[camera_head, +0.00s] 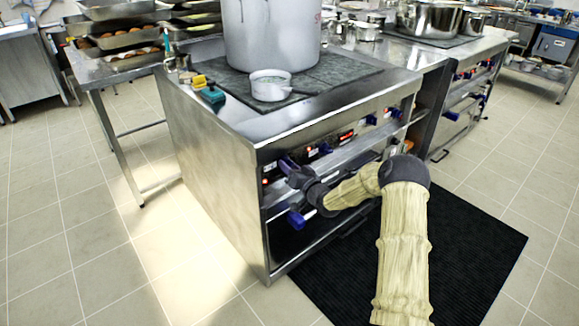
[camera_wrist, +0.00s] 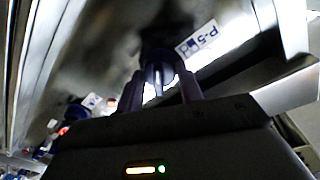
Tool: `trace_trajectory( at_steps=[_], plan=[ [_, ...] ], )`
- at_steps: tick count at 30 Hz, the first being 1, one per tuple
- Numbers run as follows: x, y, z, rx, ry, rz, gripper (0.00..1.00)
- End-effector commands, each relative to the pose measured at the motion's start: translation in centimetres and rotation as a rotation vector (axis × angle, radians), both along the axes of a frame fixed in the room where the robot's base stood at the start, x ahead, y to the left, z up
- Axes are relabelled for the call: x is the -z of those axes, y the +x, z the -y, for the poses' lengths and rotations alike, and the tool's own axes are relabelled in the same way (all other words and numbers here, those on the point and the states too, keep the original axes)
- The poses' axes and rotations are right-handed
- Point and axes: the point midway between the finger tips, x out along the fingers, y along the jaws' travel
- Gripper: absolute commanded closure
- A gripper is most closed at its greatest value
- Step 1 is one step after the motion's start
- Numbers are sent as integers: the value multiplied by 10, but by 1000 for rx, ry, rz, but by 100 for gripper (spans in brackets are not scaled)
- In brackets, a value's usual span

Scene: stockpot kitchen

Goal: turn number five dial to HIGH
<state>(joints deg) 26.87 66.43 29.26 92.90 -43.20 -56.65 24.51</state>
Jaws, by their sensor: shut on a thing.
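The number five dial (camera_wrist: 158,73) is a dark round knob with a light line on its face, in the middle of the wrist view. A white label reading P-5 (camera_wrist: 199,40) sits beside it on the metal panel. My gripper (camera_wrist: 160,88) has its two fingers on either side of the dial and is shut on it. In the head view my gripper (camera_head: 291,167) reaches the left end of the stove's front panel, and it mostly hides the dial there. I cannot read the dial's setting.
More blue dials, one of them (camera_head: 325,148), line the stove front to the right. A lower blue handle (camera_head: 295,220) lies below my gripper. A large pot (camera_head: 270,35) and a small saucepan (camera_head: 268,88) stand on the stove top. A black mat (camera_head: 470,245) covers the floor in front.

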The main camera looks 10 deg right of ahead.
Motion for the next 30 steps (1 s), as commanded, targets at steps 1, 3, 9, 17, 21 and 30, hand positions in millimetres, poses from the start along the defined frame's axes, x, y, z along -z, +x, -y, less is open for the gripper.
trace_trajectory(
  at_steps=[1, 3, 9, 17, 21, 30],
  plan=[
    [2, 0, 1, 1, 4, -6, 86],
    [2, 0, 1, 1, 7, -7, 86],
    [2, 0, 1, 1, 7, -7, 86],
    [1, 0, 1, 1, 6, -6, 42],
    [1, 0, 0, 1, 6, -5, 42],
    [0, -14, 7, 1, 6, -5, 42]
  ],
)
